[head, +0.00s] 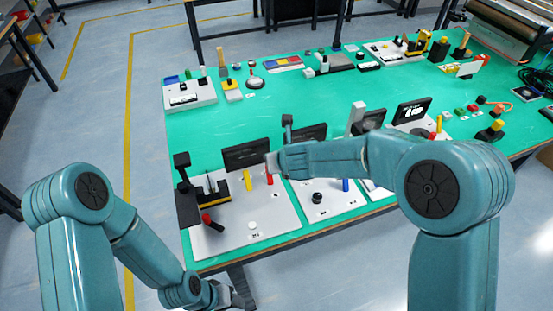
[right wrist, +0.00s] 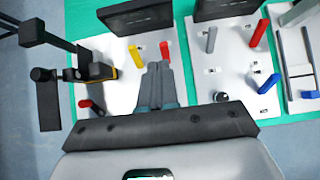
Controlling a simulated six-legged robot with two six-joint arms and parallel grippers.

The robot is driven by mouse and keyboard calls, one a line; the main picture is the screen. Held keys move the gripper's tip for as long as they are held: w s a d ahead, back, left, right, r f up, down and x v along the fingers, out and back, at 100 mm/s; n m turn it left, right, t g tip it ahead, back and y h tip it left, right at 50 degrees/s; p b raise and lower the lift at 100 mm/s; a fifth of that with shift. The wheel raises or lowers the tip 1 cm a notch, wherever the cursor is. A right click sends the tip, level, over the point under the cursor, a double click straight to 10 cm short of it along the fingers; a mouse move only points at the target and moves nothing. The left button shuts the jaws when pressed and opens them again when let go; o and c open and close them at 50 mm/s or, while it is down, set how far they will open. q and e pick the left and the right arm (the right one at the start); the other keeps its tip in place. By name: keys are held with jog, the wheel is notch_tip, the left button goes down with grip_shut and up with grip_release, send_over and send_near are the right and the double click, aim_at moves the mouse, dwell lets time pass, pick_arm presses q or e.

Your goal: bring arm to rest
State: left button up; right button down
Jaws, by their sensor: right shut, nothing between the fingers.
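My right arm reaches left across the head view, over the front of the green table (head: 215,134). Its gripper (head: 271,164) is above the left white board (head: 238,215), near a red post (head: 269,179) and a yellow post (head: 246,180). In the right wrist view the gripper (right wrist: 158,68) has its fingers together and empty, pointing toward the red post (right wrist: 164,49) and beside the yellow post (right wrist: 135,53). My left arm hangs low at the left, outside the table's front edge. Its gripper (head: 238,299) is at the bottom and its fingers are unclear.
Dark screens (head: 246,155) stand behind the front boards. A black stand (head: 185,180) rises at the left board's edge. A second board (head: 322,205) has a blue post (head: 345,184) and a black knob (head: 317,198). The table's middle left is clear.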

pick_arm(q)
jog(key=shift+w, duration=0.1)
pick_arm(e)
jog(key=shift+w, duration=0.1)
